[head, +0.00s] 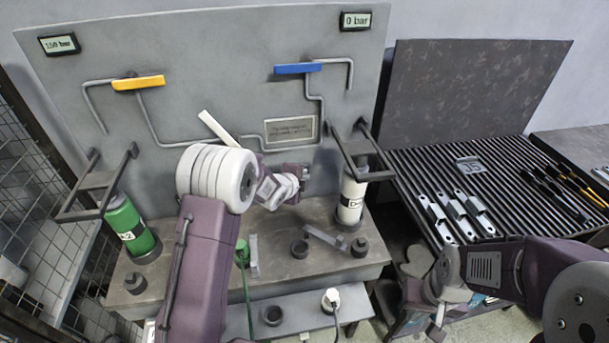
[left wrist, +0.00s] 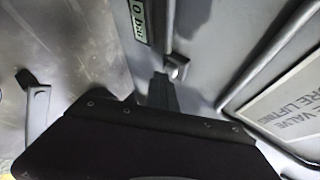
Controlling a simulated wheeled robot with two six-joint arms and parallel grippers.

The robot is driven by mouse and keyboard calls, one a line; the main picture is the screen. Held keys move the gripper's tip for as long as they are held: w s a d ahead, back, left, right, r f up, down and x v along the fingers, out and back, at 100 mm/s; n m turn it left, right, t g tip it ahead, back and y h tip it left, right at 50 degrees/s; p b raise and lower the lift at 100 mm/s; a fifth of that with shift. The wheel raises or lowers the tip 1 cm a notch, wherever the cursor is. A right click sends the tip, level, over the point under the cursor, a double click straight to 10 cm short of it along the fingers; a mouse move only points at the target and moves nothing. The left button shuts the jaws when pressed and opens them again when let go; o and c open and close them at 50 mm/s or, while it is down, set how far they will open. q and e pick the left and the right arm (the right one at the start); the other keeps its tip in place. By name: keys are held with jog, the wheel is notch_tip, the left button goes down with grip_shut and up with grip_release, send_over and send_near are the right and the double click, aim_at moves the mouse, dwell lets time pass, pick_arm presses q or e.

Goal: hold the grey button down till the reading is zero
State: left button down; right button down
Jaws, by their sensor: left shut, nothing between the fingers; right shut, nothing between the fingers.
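The right display (head: 356,21) on the grey panel reads 0 bar; it shows partly in the left wrist view (left wrist: 140,20). The left display (head: 59,44) appears to read 150 bar. My left gripper (head: 304,172) is shut and empty, up at the panel's lower part, below the sign plate (head: 291,130). In the left wrist view its dark shut fingers (left wrist: 160,92) point at the panel. I cannot pick out the grey button for certain; my left gripper and arm cover part of the panel. My right gripper (head: 436,328) is shut and empty, low in front of the slatted bench.
The panel carries a yellow lever (head: 138,83), a blue lever (head: 297,69), a pale lever (head: 218,128) and pipes. A green cylinder (head: 130,228) and a white cylinder (head: 351,199) stand below brackets. Galvanized brackets (head: 461,213) lie on the slatted bench (head: 497,163).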

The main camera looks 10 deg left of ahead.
dwell(0.3)
pick_arm(q)
jog(key=shift+s+d+b, duration=0.35)
jog(key=shift+s+b, duration=0.4)
jog(key=shift+s, duration=0.1)
jog(key=s+b, duration=0.1)
jog(key=s+d+b, duration=0.1)
jog(key=s, duration=0.1)
jog(key=s+d+b, duration=0.1)
jog(key=shift+s+b, duration=0.3)
jog(key=shift+s, duration=0.05)
